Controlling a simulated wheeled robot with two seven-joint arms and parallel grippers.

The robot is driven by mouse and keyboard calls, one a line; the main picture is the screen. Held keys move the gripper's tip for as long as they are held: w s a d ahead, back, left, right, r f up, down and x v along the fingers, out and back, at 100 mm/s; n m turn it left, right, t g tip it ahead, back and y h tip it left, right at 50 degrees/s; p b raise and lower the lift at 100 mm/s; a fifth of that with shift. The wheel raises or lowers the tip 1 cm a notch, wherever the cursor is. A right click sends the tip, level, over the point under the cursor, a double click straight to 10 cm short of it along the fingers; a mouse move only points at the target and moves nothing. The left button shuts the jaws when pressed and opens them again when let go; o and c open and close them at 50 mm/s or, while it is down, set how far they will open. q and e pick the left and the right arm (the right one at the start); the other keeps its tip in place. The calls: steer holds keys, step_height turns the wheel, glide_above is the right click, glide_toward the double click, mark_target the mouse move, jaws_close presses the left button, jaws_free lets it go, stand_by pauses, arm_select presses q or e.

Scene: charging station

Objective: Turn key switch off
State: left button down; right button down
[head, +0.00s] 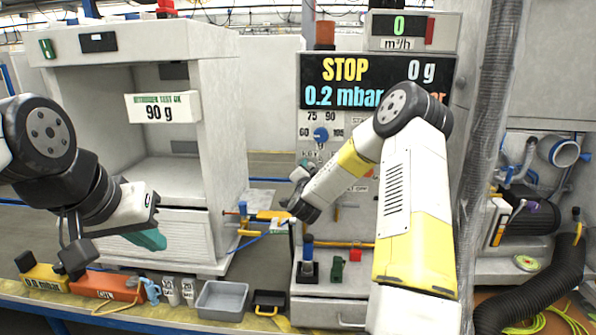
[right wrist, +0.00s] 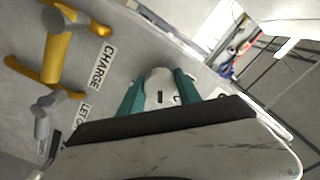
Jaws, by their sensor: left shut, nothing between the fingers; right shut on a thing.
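The key switch (right wrist: 160,96) is a pale round knob with a dark slot, on the grey panel in the right wrist view. My right gripper (right wrist: 160,80) has its two teal fingers on either side of the knob and is shut on it. In the head view my right arm and wrist cover the switch, and only part of a KEY label (head: 314,154) shows above them. My left gripper (head: 148,239) is shut and empty in front of the white cabinet, well left of the panel.
A yellow CHARGE valve handle (right wrist: 56,50) and a grey handle (right wrist: 45,115) sit beside the switch. A blue knob (head: 320,134) is above it on the panel. A grey tray (head: 222,313) and several small parts line the front bench. A black hose (head: 540,280) lies at right.

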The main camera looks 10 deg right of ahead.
steer(key=n, duration=0.6)
steer(key=shift+a, duration=0.1)
steer(key=n, duration=0.4)
steer(key=shift+n, duration=0.4)
steer(key=shift+f, duration=0.1)
steer(key=c, duration=0.9)
jaws_free()
steer(key=shift+o, duration=0.2)
steer(key=v, duration=0.7)
steer(key=shift+s, duration=0.45)
